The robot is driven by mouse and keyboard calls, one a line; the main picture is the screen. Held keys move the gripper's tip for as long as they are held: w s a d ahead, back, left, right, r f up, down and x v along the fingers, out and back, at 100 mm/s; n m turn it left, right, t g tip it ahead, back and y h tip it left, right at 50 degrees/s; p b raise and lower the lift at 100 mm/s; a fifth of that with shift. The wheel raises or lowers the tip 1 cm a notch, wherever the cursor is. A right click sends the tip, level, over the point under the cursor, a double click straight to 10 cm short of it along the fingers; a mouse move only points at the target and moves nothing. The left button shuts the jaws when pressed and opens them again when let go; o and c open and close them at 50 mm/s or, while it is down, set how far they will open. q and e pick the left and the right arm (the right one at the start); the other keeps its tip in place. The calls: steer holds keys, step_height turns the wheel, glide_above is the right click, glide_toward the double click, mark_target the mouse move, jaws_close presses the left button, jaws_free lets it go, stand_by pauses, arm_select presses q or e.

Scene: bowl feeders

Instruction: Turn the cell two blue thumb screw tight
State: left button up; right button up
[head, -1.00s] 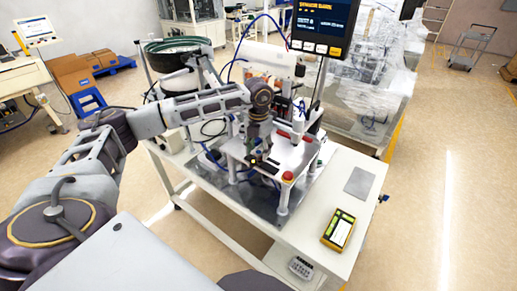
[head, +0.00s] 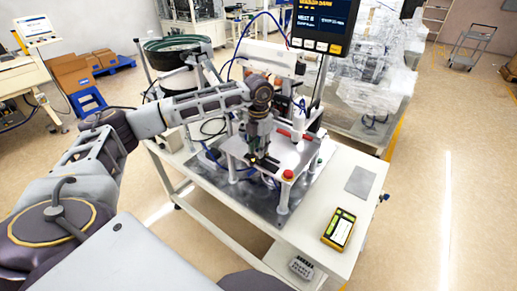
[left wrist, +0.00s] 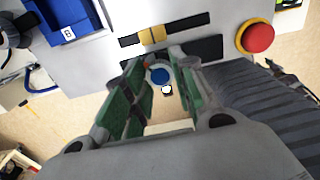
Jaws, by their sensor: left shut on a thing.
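The blue thumb screw (left wrist: 160,76) shows as a round blue head in the left wrist view, near the edge of a grey plate with dark slots. My left gripper (left wrist: 160,66) is shut on it, with one green-padded finger on each side. In the head view my left gripper (head: 257,160) points down at the front part of the small bench machine, and it hides the screw there. Whether the screw is seated tight cannot be seen. My right gripper is not in view.
A red button (left wrist: 257,37) stands on the plate close to my left gripper, and a yellow block (left wrist: 152,35) sits in a slot. A blue bin (left wrist: 70,18) is at the upper left. A yellow handheld device (head: 339,229) and a grey plate (head: 359,181) lie on the table's right side.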

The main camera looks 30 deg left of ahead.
arm_select(q)
steer(key=m+b, duration=0.2)
steer(key=m, duration=0.1)
steer(key=shift+m+b, duration=0.9)
steer(key=shift+m, duration=0.6)
steer(key=shift+r+m, duration=0.1)
steer(key=shift+m, duration=0.2)
steer(key=o, duration=1)
steer(key=shift+o, duration=0.2)
steer(key=shift+r, duration=0.1)
step_height(320, 180, up, 12)
